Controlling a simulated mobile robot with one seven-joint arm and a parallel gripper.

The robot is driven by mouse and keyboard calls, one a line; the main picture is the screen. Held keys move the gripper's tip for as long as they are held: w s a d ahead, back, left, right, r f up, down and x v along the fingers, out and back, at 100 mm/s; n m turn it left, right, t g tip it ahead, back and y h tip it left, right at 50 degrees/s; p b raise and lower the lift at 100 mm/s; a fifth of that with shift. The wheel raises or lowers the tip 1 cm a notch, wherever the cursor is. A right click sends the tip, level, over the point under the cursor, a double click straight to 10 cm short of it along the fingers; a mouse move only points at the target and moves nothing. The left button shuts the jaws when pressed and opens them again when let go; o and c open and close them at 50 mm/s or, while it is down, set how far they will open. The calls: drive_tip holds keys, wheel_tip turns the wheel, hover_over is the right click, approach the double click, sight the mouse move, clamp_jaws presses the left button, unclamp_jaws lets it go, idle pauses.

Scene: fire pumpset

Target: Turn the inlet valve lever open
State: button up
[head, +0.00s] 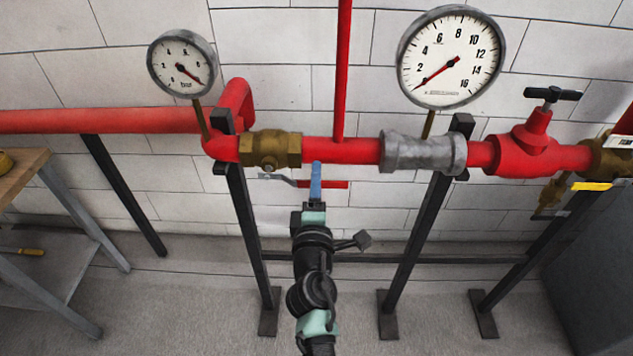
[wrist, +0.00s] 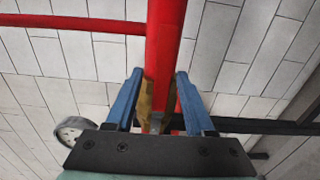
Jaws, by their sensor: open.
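The inlet valve has a brass body (head: 268,150) on the red pipe, below and right of the small gauge. Its lever (head: 334,185) has a grey shank and a red grip, and lies roughly level just under the pipe. My gripper (head: 316,166) is in front of the red grip and covers its middle. In the wrist view my gripper (wrist: 160,73) has two blue fingers spread apart, with red pipe and a strip of brass (wrist: 146,98) showing between them. Whether the fingers touch the lever, I cannot tell.
A small gauge (head: 181,64) and a large gauge (head: 451,57) stand above the pipe. A grey coupling (head: 424,152) and a red valve with a black handle (head: 539,130) are to the right. Black stands (head: 411,235) hold the pipe. A workbench (head: 50,185) is at left.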

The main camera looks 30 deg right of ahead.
drive_tip(key=b+v, duration=0.2)
drive_tip(key=v, duration=1.1)
drive_tip(key=w+a+r+m+t+p, duration=0.1)
drive_tip(key=w+a+r+m+t, duration=0.15)
drive_tip(key=r, duration=0.65)
drive_tip(key=w+a+r+m+t+p, duration=0.1)
drive_tip(key=a+r+m, duration=0.15)
drive_tip(key=r, duration=0.65)
drive_tip(key=w+a+r+m+t+p, duration=0.1)
drive_tip(key=w+a+r+m, duration=0.15)
drive_tip(key=r, duration=0.55)
drive_tip(key=s+a+r+m+t+y, duration=0.1)
drive_tip(key=s+a+r+t+y, duration=0.1)
drive_tip(key=r, duration=0.7)
drive_tip(key=s+a+r+m+t+y+p, duration=0.1)
drive_tip(key=s+a+r+t+y, duration=0.2)
drive_tip(key=r, duration=0.6)
drive_tip(key=s+a+r+m+t+y+p, duration=0.1)
drive_tip(key=s+a+r+m+t+y, duration=0.1)
drive_tip(key=s+a+r+y, duration=0.3)
wheel_tip(320, 180, up, 4)
drive_tip(key=shift+s+a+f+t, duration=0.1)
drive_tip(key=shift+s+a+t, duration=0.3)
drive_tip(key=shift+a, duration=0.6)
